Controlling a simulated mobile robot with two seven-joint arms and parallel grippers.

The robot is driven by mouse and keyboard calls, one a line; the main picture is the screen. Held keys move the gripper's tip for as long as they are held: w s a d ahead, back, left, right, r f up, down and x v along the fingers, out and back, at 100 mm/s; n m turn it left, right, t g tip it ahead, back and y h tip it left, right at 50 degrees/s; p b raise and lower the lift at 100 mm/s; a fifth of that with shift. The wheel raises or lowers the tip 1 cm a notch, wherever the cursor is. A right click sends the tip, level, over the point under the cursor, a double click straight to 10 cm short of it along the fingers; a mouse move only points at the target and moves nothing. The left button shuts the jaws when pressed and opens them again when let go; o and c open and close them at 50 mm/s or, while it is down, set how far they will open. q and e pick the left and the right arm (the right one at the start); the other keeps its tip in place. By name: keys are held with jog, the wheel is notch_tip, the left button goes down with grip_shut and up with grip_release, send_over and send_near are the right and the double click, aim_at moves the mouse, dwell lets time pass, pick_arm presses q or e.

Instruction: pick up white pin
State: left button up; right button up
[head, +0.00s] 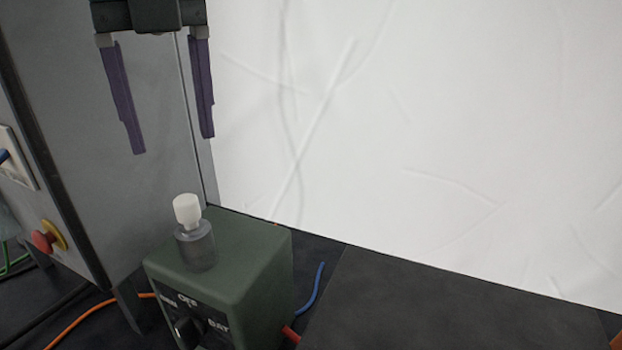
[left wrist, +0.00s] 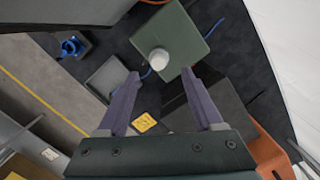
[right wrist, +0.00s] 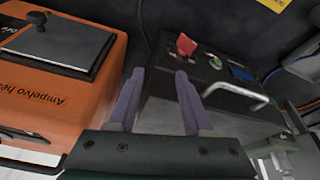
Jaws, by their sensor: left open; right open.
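The white pin (head: 187,210) stands upright in a grey translucent cylinder (head: 198,247) on top of a dark green box (head: 225,262). In the left wrist view the white pin (left wrist: 159,59) shows from above, just beyond and between my left fingertips. My left gripper (head: 172,143) is open and empty, with purple fingers pointing down, above the pin in the head view. The left fingers also show in the left wrist view (left wrist: 160,76). My right gripper (right wrist: 158,72) is open and empty in the right wrist view, away from the pin; it is not in the head view.
A grey cabinet (head: 130,190) with a red knob (head: 43,241) stands left of the green box. A white wall (head: 430,140) is behind. The right wrist view shows an orange case (right wrist: 65,85) and a black box with a metal handle (right wrist: 238,88).

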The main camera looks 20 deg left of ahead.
aim_at(185, 199)
pick_arm(q)
jog(key=f, duration=0.3)
jog(key=shift+s+a+f, duration=0.2)
jog(key=shift+f, duration=0.2)
jog(key=shift+w+f+p, duration=0.1)
jog(key=shift+f+p, duration=0.6)
jog(key=shift+f, duration=2.1)
grip_shut()
